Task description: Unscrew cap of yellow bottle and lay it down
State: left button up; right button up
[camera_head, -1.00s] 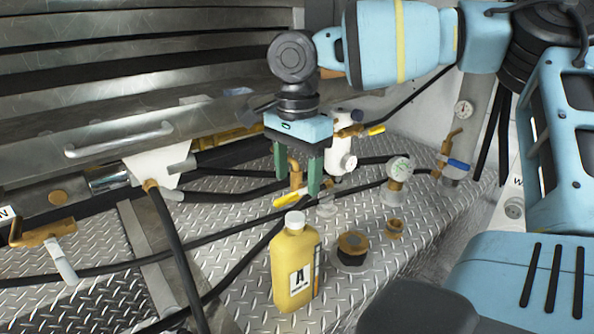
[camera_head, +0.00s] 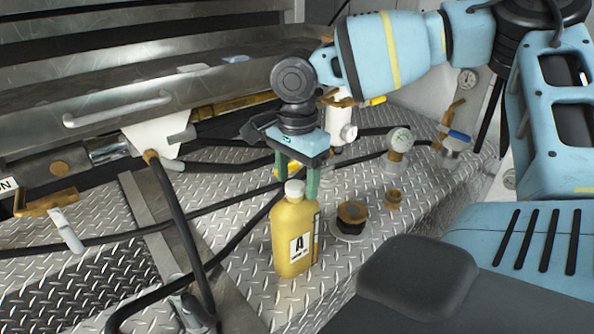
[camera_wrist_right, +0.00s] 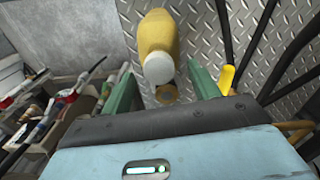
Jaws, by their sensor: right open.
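The yellow bottle (camera_head: 293,238) stands upright on the metal tread plate, with a black "A" on its white label. Its white cap (camera_head: 294,188) is on its neck. My right gripper (camera_head: 297,182) is open and pointing down, its green fingers just above and behind the bottle's top, close to the cap. In the right wrist view the yellow bottle (camera_wrist_right: 158,35) and its white cap (camera_wrist_right: 167,69) show ahead between the two spread green fingers, with nothing gripped. My left gripper is not seen.
A brass and black fitting (camera_head: 351,214) and a smaller brass fitting (camera_head: 394,197) sit right of the bottle. Black hoses (camera_head: 177,225) cross the plate on the left. Bare tread plate (camera_head: 350,180) lies between the fittings and gauge.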

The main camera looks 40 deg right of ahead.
jog(key=c, duration=1.1)
jog(key=shift+o, duration=0.2)
jog(key=n, duration=0.4)
jog(key=shift+w, duration=0.15)
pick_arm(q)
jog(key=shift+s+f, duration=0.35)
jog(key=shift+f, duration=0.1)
pick_arm(e)
jog(key=shift+n, duration=0.6)
jog(key=n+b, duration=0.1)
jog(key=n, duration=0.4)
jog(key=shift+a, duration=0.15)
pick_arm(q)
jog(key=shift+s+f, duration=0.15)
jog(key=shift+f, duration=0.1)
pick_arm(e)
jog(key=shift+w, duration=0.1)
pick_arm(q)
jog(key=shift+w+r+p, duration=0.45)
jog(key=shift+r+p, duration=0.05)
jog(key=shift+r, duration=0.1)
pick_arm(e)
jog(key=shift+r, duration=1.25)
